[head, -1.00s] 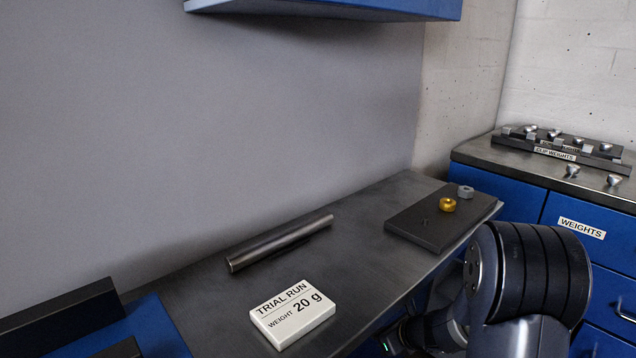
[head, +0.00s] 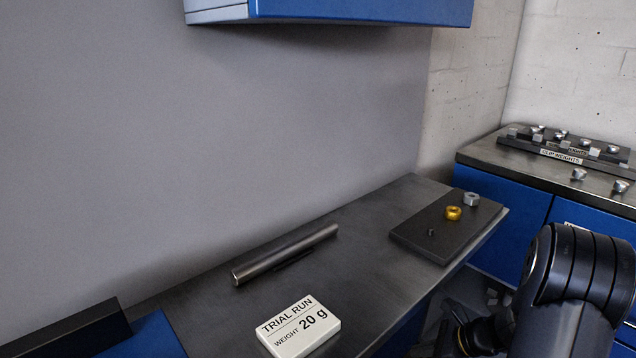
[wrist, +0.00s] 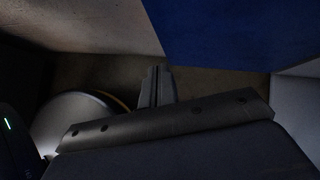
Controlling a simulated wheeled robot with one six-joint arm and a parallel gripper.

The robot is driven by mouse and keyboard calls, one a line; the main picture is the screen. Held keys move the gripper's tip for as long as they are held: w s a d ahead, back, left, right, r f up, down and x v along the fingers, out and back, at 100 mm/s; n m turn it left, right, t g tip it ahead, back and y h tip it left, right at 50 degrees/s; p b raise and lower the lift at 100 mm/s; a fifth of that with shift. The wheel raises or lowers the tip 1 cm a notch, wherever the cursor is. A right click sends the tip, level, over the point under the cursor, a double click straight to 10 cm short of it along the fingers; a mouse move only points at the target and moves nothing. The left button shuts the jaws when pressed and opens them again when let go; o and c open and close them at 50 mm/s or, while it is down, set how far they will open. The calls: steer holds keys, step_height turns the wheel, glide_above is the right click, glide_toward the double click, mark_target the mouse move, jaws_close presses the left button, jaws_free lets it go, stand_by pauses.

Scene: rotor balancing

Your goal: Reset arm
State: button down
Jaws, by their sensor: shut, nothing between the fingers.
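My arm (head: 575,290) shows at the lower right of the head view, beside the front edge of the workbench (head: 190,305). My gripper's fingers are out of the head view. In the wrist view my gripper (wrist: 157,75) is shut with nothing between its fingers. It points at a dim area between a blue panel (wrist: 220,35) and a pale surface (wrist: 95,20). It touches nothing that I can see.
On the bench are a white card reading "TRIAL RUN WEIGHT 20 g" (head: 298,328), a metal bar (head: 285,255) and a dark plate (head: 430,240) with a gold nut (head: 453,213) and a silver nut (head: 471,199). A blue cabinet (head: 500,215) with clip weights (head: 560,135) stands at the right. A blue shelf (head: 340,10) hangs above.

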steer(key=s+d+r+p, duration=0.2)
steer(key=s+d+r, duration=0.1)
steer(key=d, duration=0.3)
steer(key=s+d+r+p, duration=0.2)
steer(key=s+d+r, duration=0.2)
steer(key=d, duration=0.3)
steer(key=shift+s+n, duration=0.15)
steer(key=shift+n, duration=0.15)
